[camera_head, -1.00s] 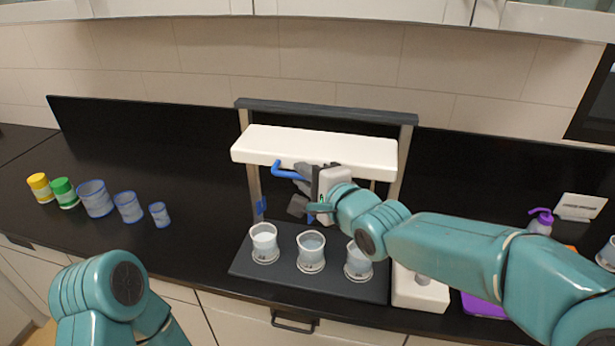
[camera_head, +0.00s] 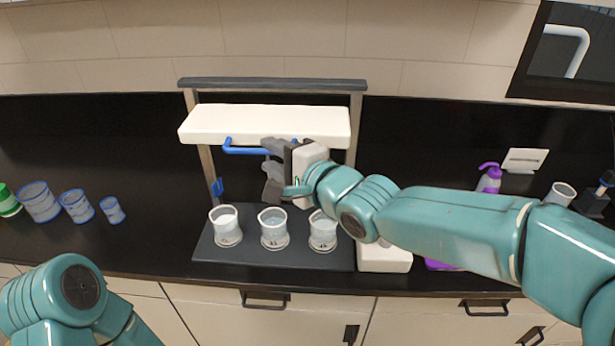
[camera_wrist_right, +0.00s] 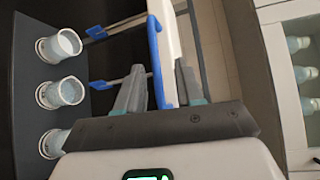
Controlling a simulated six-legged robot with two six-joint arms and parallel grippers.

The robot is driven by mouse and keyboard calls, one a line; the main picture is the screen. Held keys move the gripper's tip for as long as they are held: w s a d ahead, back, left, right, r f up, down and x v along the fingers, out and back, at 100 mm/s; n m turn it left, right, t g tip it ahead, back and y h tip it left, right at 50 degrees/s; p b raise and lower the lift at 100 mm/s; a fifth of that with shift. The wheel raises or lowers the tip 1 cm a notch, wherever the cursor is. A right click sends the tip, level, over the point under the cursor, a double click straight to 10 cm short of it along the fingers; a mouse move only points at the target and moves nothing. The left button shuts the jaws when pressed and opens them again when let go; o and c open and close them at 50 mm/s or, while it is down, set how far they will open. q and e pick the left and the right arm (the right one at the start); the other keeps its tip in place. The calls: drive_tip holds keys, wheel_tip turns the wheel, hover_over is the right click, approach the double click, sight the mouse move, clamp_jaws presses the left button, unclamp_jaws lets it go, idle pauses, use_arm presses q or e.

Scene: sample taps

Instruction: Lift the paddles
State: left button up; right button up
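A white beam (camera_head: 262,124) hangs on a frame with metal posts. A blue bar handle (camera_head: 247,150) runs along its front lower edge. My right gripper (camera_head: 270,170) is at the right part of this handle. In the right wrist view, its two fingers (camera_wrist_right: 160,92) are apart, with the blue handle (camera_wrist_right: 160,60) between them; I cannot tell whether either touches it. Thin grey rods with blue ends (camera_wrist_right: 100,85), perhaps the paddles, reach toward the cups. Three clear cups of pale liquid (camera_head: 274,228) stand on a dark base (camera_head: 225,253). My left gripper is out of view.
Blue-rimmed containers (camera_head: 40,202) and a green jar (camera_head: 8,200) stand on the counter at left. A white block (camera_head: 385,258), a purple bottle (camera_head: 489,178) and a white card (camera_head: 524,160) are at right. The counter between the containers and the frame is clear.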

drive_tip(key=v, duration=1.1)
drive_tip(key=shift+d, duration=0.1)
